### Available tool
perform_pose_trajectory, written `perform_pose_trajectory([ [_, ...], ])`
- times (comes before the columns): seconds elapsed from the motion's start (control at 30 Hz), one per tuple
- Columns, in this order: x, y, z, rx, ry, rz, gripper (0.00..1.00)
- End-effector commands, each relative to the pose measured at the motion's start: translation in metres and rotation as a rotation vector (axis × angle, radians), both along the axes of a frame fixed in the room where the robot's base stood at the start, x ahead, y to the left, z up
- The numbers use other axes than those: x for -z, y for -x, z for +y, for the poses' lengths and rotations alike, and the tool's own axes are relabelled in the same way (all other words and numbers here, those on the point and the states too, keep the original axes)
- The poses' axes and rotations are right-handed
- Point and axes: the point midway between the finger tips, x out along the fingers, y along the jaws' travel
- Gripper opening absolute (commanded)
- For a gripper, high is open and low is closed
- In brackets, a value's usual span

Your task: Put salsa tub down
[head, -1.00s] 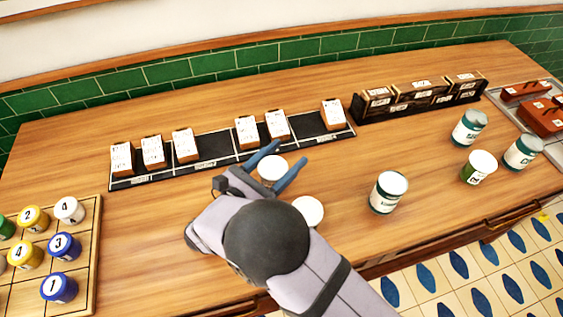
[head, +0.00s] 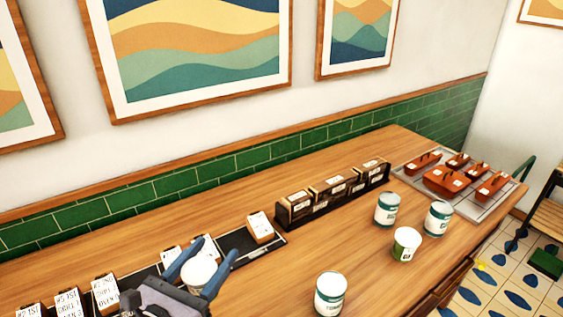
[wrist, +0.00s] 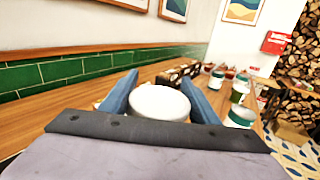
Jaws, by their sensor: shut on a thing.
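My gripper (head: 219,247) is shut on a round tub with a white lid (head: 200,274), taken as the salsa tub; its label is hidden. In the wrist view the lid (wrist: 160,102) sits between the two blue fingers. The tub is over the wooden counter (head: 270,287), near the front edge of a black card rack (head: 262,250). I cannot tell whether its base touches the counter.
A white-lidded tub (head: 331,294) stands to the right. Behind are a dark box holder (head: 330,194) and a tray with red-brown containers (head: 477,207). Counter between them is clear.

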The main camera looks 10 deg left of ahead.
Motion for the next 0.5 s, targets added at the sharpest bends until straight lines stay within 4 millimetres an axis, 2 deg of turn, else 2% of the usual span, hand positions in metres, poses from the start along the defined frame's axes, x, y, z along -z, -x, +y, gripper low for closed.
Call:
perform_pose_trajectory([
  [0.03, -0.012, 0.000, 0.000, 0.000, -0.002, -0.001, 0.22],
  [0.23, -0.037, 0.000, 0.000, 0.000, -0.002, -0.001, 0.22],
  [0.37, -0.047, 0.000, 0.000, 0.000, -0.001, -0.001, 0.22],
  [0.5, -0.047, 0.000, 0.000, 0.000, -0.001, -0.001, 0.22],
])
